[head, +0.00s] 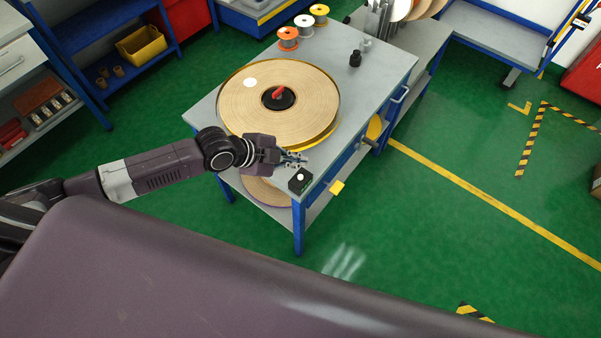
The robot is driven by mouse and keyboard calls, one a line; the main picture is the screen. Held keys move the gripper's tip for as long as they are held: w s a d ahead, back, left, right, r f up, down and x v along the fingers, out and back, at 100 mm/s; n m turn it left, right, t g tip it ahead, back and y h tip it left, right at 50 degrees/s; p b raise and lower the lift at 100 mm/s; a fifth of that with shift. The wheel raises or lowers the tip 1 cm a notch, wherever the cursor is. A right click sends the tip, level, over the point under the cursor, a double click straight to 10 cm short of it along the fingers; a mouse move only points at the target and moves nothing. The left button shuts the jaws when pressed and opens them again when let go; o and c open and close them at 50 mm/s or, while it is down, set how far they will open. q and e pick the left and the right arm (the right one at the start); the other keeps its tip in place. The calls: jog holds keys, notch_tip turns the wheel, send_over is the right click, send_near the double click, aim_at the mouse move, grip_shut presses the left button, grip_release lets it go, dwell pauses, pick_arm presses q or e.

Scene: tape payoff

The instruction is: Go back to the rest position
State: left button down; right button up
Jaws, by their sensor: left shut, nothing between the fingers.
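My left gripper (296,159) is at the near edge of the grey-topped table (369,82), beside a large tan tape roll (310,98). Its fingers are shut with nothing between them. The roll lies flat on the table with a black hub and a red handle (277,93) at its centre. A small black block (300,181) sits at the table's near corner, just below the fingertips in the picture. A yellow piece (337,187) sticks out beside that corner. My right gripper is not in view.
Several small spools (288,38) stand at the table's back, with a black knob-like item (355,58) to their right. A blue shelf with a yellow bin (141,45) stands at upper left. Green floor (440,230) is open to the right, crossed by a yellow line.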

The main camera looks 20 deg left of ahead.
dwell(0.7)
pick_arm(q)
jog(key=s+d+n+g, duration=0.1)
jog(key=s+d+n, duration=0.4)
jog(key=s+d, duration=0.4)
jog(key=s+a+n+g+y, duration=0.2)
jog(key=s+a+n+y, duration=0.4)
jog(key=s+a+n, duration=0.65)
jog(key=s+a+f+m+g+b, duration=0.1)
jog(key=s+f, duration=0.1)
jog(key=f, duration=1.2)
jog(key=s+a+f+m+b, duration=0.1)
jog(key=f+b, duration=0.1)
jog(key=f, duration=1.2)
jog(key=s+a+f+g+b, duration=0.1)
jog(key=s+a+f+b, duration=0.1)
jog(key=s+f, duration=1.5)
jog(key=shift+s+a+f+g, duration=0.3)
jog(key=shift+s+f, duration=0.05)
jog(key=shift+f, duration=0.45)
